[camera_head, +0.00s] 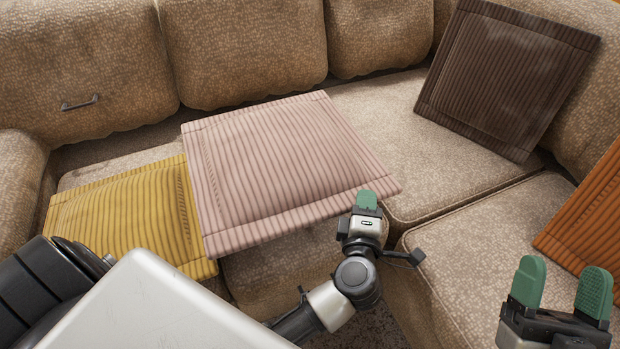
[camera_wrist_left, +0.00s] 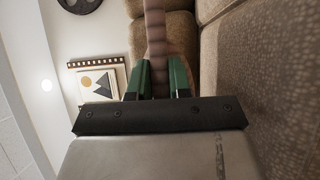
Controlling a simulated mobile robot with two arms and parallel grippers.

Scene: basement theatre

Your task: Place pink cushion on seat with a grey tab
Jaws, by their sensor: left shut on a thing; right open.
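The pink ribbed cushion (camera_head: 280,165) is over the left and middle part of the sofa in the head view, partly covering the yellow cushion. My left gripper (camera_head: 366,199) is shut on its near right edge. In the left wrist view, the green fingers (camera_wrist_left: 157,80) pinch the cushion, which shows edge-on as a narrow strip (camera_wrist_left: 155,35). Whether the cushion touches the seat is unclear. A grey tab (camera_head: 80,103) is on the left backrest. My right gripper (camera_head: 562,290) is open and empty at the lower right.
A yellow cushion (camera_head: 130,210) lies on the left seat below the tab. A dark brown cushion (camera_head: 505,75) leans in the right corner. An orange cushion (camera_head: 590,215) is at the right edge. The middle seat (camera_head: 410,150) has bare room right of the pink cushion.

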